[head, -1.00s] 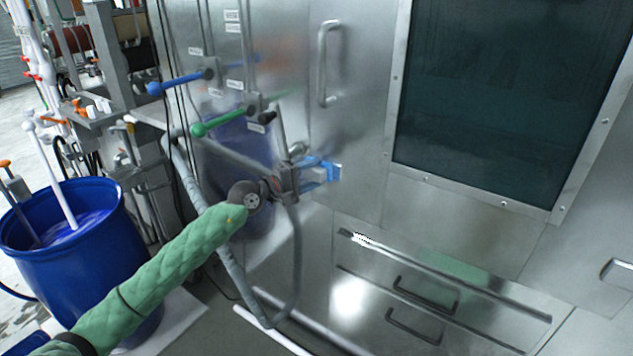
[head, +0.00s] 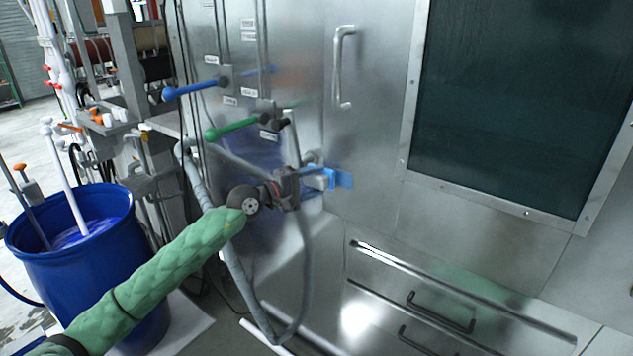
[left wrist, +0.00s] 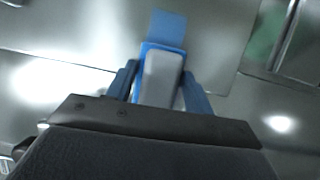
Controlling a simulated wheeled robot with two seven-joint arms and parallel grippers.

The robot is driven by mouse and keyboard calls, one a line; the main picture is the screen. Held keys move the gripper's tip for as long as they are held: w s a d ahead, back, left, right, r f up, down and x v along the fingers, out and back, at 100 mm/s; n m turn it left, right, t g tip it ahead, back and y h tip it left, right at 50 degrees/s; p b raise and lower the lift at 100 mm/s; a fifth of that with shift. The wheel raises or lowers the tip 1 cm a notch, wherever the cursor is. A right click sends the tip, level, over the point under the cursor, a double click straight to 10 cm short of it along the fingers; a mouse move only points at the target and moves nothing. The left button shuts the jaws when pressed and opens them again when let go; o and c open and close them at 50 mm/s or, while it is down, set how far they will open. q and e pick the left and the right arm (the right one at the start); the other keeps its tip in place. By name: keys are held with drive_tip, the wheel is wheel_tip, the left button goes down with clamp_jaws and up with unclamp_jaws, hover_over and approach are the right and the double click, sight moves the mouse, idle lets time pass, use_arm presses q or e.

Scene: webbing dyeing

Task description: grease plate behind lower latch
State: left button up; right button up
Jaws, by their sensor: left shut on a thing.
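My left gripper (head: 322,180) is at the steel door beside the machine's front, below the long vertical handle. Its blue fingers are shut on a small grey block with a blue edge (left wrist: 161,78), seen between them in the left wrist view. A flat blue patch lies just beyond the block; I cannot tell whether it is part of the held thing or its reflection in the steel. A small metal fitting (head: 311,158) sits just behind the gripper; I cannot tell if it is the lower latch. The plate behind it is not clearly distinguishable. My right gripper is not in view.
A blue lever (head: 195,89) and a green lever (head: 230,129) stick out left of the door. The vertical handle (head: 341,65) is above. A blue barrel (head: 95,270) with liquid stands at left. Drawer handles (head: 440,312) are at lower right.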

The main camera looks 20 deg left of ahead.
sight(318, 184)
use_arm(q)
drive_tip(key=shift+s+a+b, duration=0.2)
drive_tip(key=shift+s+a, duration=0.1)
drive_tip(key=shift+s, duration=0.45)
drive_tip(key=shift+s+a+b, duration=0.25)
drive_tip(key=shift+s, duration=0.5)
drive_tip(key=shift+s+a+b, duration=0.2)
drive_tip(key=shift+s+a, duration=0.1)
drive_tip(key=shift+s, duration=0.45)
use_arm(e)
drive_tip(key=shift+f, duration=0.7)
use_arm(q)
drive_tip(key=s, duration=0.1)
drive_tip(key=s+a, duration=0.1)
drive_tip(key=shift+s+b, duration=0.35)
drive_tip(key=shift+s, duration=0.05)
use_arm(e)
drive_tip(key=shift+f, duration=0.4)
